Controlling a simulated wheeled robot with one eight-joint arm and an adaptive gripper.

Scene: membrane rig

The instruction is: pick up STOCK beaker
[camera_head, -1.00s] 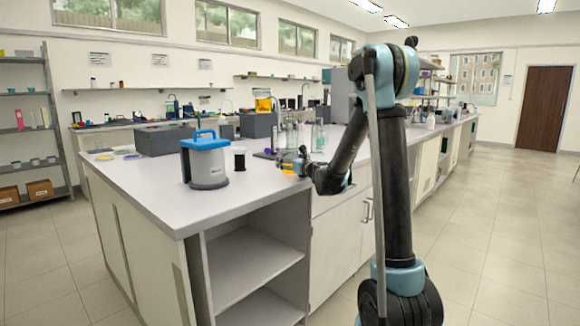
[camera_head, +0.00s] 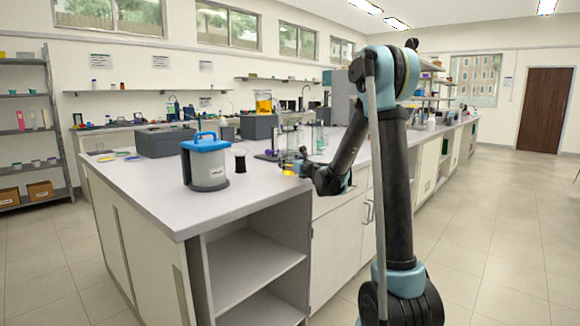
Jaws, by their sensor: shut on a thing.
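My gripper (camera_head: 293,158) is at the end of my arm over the bench top, near its right front edge. It is shut on a small beaker with amber liquid (camera_head: 288,171), which I take to be the STOCK beaker; no label can be read. The fingers and wrist hide much of it. I cannot tell whether its base touches the bench. Another vessel of amber liquid (camera_head: 264,103) stands farther back, on or behind a grey block.
A grey device with a blue handled lid (camera_head: 206,163) stands left of my gripper, with a dark cylinder (camera_head: 239,161) between them. Clear glassware (camera_head: 318,137) stands close behind my gripper. The bench (camera_head: 170,204) is clear toward the front left. Grey blocks (camera_head: 164,141) stand farther back.

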